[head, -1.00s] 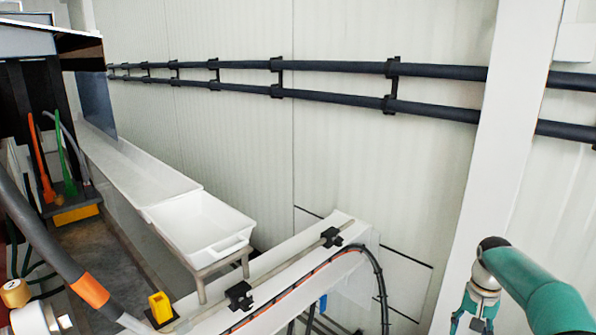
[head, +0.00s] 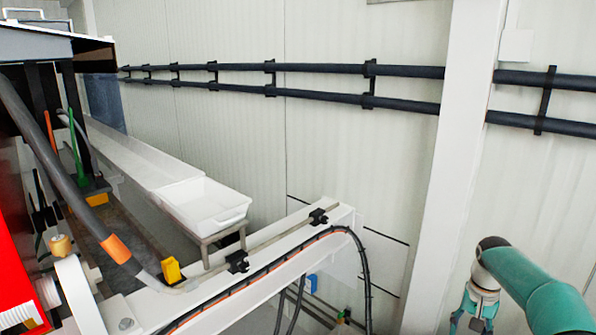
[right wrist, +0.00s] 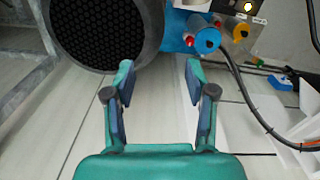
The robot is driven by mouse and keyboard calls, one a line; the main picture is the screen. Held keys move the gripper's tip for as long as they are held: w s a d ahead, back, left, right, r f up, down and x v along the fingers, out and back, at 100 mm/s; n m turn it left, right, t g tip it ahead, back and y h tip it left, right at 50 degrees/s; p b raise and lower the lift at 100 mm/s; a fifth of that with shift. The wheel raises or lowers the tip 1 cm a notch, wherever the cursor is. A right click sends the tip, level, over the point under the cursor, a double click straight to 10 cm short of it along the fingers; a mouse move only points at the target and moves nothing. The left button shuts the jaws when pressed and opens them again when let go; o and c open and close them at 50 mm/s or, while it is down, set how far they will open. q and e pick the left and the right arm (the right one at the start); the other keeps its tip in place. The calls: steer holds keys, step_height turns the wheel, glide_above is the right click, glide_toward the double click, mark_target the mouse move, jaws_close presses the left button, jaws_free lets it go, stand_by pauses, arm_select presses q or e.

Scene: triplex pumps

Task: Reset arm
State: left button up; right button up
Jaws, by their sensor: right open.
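My right gripper (right wrist: 159,80) is open in the right wrist view, with its two fingers apart and nothing between them. It points at a pale tiled floor, and a round black honeycomb grille (right wrist: 105,30) lies beyond its left finger. In the head view my teal right arm (head: 535,290) is bent at the lower right. The gripper on it (head: 470,325) is cut off by the bottom edge there. My left gripper is not in view.
A white beam (head: 275,245) with black cables crosses the lower middle. A white tray (head: 203,203) stands behind it on the left. A white column (head: 440,180) rises near my right arm. A blue fitting with red and orange parts (right wrist: 195,35) is near the grille.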

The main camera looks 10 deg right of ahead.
steer(key=s+a+f+n+g+y+b, duration=0.1)
steer(key=s+a+f+b, duration=0.1)
steer(key=a+f+b, duration=0.6)
steer(key=s+a+f+n+g+b, duration=0.1)
steer(key=s+a+f+n+b, duration=0.3)
steer(key=f, duration=0.9)
steer(key=s+a+f+m+g+y+b, duration=0.1)
steer(key=a+f+b, duration=0.3)
steer(key=a+f, duration=0.45)
steer(key=s+a+f+n+t+y+b, duration=0.2)
steer(key=s+a+f+b, duration=0.4)
steer(key=s+a+f, duration=0.8)
steer(key=s+f+t, duration=0.1)
steer(key=s+f, duration=0.2)
steer(key=shift+s+a+f+t, duration=0.25)
steer(key=shift+s+f+t, duration=0.1)
steer(key=shift+f+t, duration=0.05)
step_height(320, 180, up, 13)
steer(key=p, duration=1.3)
steer(key=shift+s, duration=0.15)
steer(key=shift+c, duration=0.2)
